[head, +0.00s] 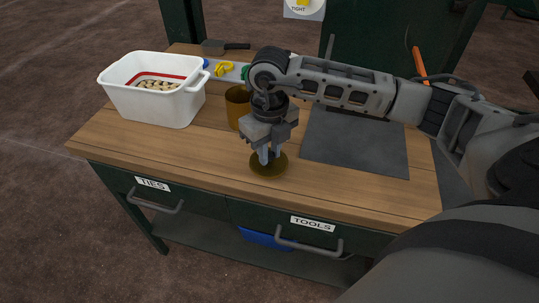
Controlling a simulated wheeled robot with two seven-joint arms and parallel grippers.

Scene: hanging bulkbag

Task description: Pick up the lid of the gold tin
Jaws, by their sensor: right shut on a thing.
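The gold tin (237,106) stands upright on the wooden bench, partly hidden behind my right gripper. Its lid, a round dark gold disc (268,168), is at the front of the bench, apart from the tin. My right gripper (269,158) points down over the lid, with its fingers closed together at the lid's middle, shut on it. I cannot tell whether the lid touches the bench. The part of the lid between the fingers is hidden. My left gripper is not in view.
A white tub (150,105) with beige pieces inside stands on the left of the bench (140,139). A dark grey mat (355,143) lies to the right. Yellow and blue items and a scraper (225,47) lie at the back. Drawers labelled TIES and TOOLS are below the front edge.

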